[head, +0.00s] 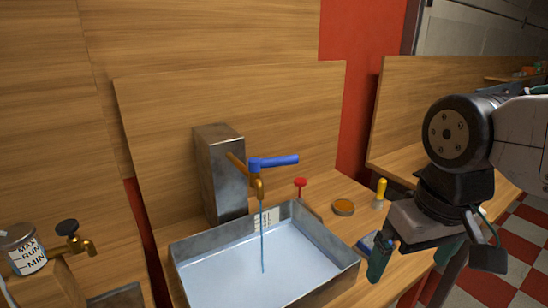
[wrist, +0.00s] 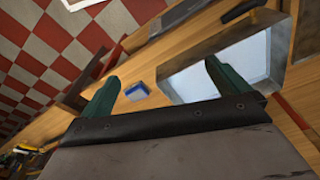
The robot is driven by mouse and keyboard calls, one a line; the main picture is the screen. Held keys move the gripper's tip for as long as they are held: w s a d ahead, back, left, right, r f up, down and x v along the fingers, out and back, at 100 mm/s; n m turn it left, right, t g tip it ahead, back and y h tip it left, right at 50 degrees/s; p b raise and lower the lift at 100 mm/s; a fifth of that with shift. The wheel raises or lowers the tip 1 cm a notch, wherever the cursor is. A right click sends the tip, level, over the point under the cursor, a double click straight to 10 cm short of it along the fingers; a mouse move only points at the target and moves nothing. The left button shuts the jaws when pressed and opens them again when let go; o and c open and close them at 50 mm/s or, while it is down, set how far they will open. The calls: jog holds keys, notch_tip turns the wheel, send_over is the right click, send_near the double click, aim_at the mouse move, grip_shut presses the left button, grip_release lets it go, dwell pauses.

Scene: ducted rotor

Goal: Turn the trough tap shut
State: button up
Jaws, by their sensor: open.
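The trough tap has a brass spout (head: 258,187) on a grey metal post (head: 219,172). Its blue lever handle (head: 275,162) points to the right, across the spout. A thin blue stream of water (head: 263,238) runs from the spout into the metal trough (head: 341,277). The trough also shows in the wrist view (wrist: 283,75). My gripper (head: 411,260) is to the right of the trough, away from the tap and pointing down. In the wrist view its green-tipped fingers (wrist: 160,88) are wide apart with nothing between them.
A blue and white block (head: 369,243) lies near my gripper. A second brass tap with a black knob (head: 68,228) and a labelled jar (head: 24,252) are at the left.

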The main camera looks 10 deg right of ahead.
jog(key=shift+c, duration=0.3)
jog(key=shift+a, duration=0.1)
jog(key=c, duration=0.6)
jog(key=shift+w+a+m+g+y, duration=0.45)
jog(key=shift+w+a+y, duration=0.3)
jog(key=shift+a, duration=0.25)
jog(key=c, duration=0.6)
jog(key=m+t+y, duration=0.4)
jog(key=m+y, duration=0.4)
jog(key=y, duration=0.5)
send_near(280, 162)
jog(key=shift+w+a+f+g, duration=0.25)
jog(key=shift+w+a+f, duration=0.65)
jog(key=shift+w, duration=0.15)
jog(key=shift+c, duration=0.2)
jog(key=shift+w+a+r+m+y, duration=0.1)
jog(key=shift+w+m+y, duration=0.15)
jog(key=shift+w, duration=0.05)
jog(key=x, duration=0.7)
jog(key=shift+a, duration=0.2)
